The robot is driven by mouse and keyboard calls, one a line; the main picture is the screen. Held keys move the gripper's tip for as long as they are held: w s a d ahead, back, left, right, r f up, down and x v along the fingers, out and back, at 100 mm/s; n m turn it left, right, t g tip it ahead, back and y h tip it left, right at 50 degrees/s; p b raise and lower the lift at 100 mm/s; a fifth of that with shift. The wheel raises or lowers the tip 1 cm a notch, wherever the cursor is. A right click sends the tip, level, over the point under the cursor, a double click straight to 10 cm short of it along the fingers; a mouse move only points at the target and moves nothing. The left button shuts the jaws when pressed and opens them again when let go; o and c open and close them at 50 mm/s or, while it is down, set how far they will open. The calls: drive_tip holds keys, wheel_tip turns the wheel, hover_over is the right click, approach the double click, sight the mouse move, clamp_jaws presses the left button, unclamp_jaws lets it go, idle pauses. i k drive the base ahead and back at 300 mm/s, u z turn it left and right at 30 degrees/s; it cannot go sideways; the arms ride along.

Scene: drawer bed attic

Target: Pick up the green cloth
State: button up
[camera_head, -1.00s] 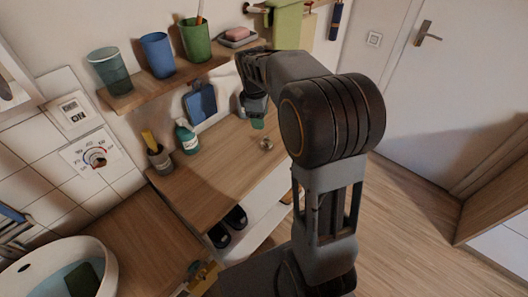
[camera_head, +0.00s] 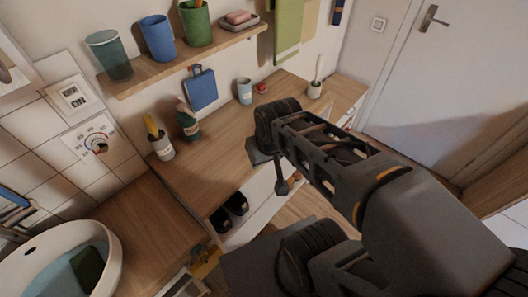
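A green cloth (camera_head: 289,28) hangs against the back wall, right of the wooden shelf; its top is cut off by the frame. A second, dark green piece (camera_head: 88,265) lies in the white basin at the lower left; I cannot tell whether it is cloth or a sponge. My gripper (camera_head: 284,183) points down at the front edge of the wooden counter, well below and in front of the hanging cloth and apart from both green things. Its fingers are small and dark, partly hidden by my wrist, so I cannot tell whether they are open.
The counter (camera_head: 225,130) holds a soap bottle (camera_head: 187,122), a pale cup (camera_head: 245,91), a small red item (camera_head: 261,88) and a brush holder (camera_head: 315,88). The shelf (camera_head: 180,65) above carries several cups. A door (camera_head: 425,85) stands at the right.

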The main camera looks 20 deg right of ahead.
sight(88, 266)
drive_tip(key=u, duration=1.8)
